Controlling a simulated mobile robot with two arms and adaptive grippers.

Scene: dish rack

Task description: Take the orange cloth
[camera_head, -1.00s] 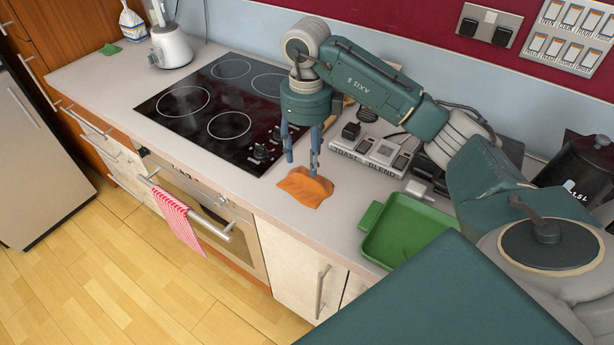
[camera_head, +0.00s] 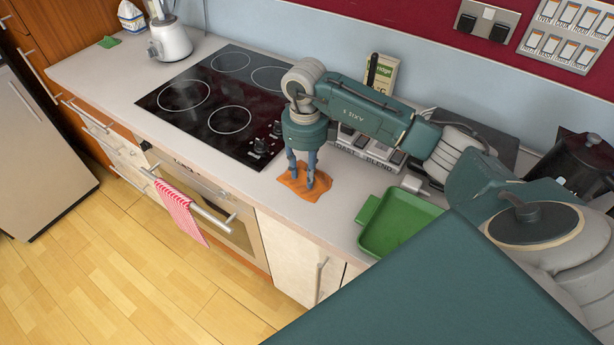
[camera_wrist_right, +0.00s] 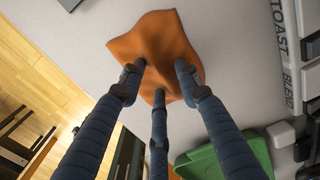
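The orange cloth (camera_head: 318,190) lies crumpled on the worktop between the hob and the green tray. My right gripper (camera_head: 301,176) points down over it, with its fingertips low at the cloth. In the right wrist view the cloth (camera_wrist_right: 155,35) lies beyond the three blue fingers of the gripper (camera_wrist_right: 160,80). The fingertips are spread apart, with cloth showing between them. I cannot tell whether they touch the cloth. My left gripper is not in view.
A green tray (camera_head: 403,222) sits to the right of the cloth. The black hob (camera_head: 200,118) is to the left. A black kettle (camera_head: 575,165) is at the right. The worktop's front edge (camera_head: 290,215) is close to the cloth.

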